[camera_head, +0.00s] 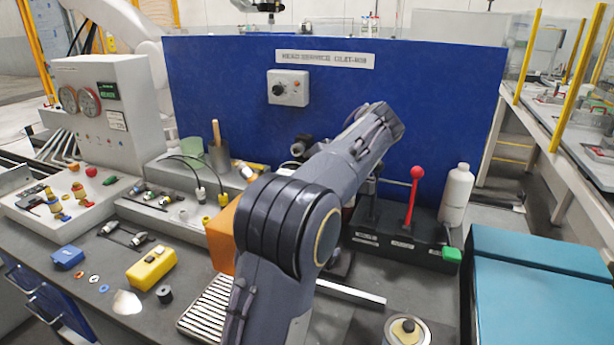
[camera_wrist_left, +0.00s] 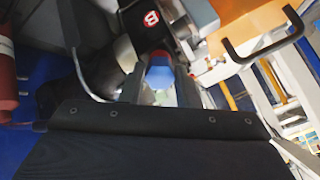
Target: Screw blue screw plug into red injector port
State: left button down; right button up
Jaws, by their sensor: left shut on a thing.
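My left gripper (camera_wrist_left: 158,88) shows in the left wrist view, its fingers shut on the blue screw plug (camera_wrist_left: 158,75). A small red part (camera_wrist_left: 158,56), possibly the red injector port, shows directly beyond the plug. I cannot tell whether plug and red part touch or how far the plug is in. In the head view my grey arm (camera_head: 290,220) rises from the bottom middle and bends to the upper right. It hides much of the bench middle, and I cannot make out gripper, plug or port there. My right gripper is in neither view.
A black handle (camera_wrist_left: 265,45) is close to the gripper in the left wrist view. In the head view an orange block (camera_head: 222,238) stands beside my arm. A red-knobbed lever (camera_head: 413,195) and white bottle (camera_head: 456,195) stand right. A yellow box (camera_head: 151,267) lies left.

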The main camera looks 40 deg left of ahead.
pick_arm(q)
jog(key=shift+r+m+p, duration=0.15)
jog(key=shift+m+p, duration=2.55)
jog(key=shift+p, duration=0.05)
jog(key=shift+m+p, duration=2.6)
jog(key=shift+p, duration=0.2)
jog(key=c, duration=1)
grip_release()
jog(key=shift+f, duration=0.2)
jog(key=shift+c, duration=0.2)
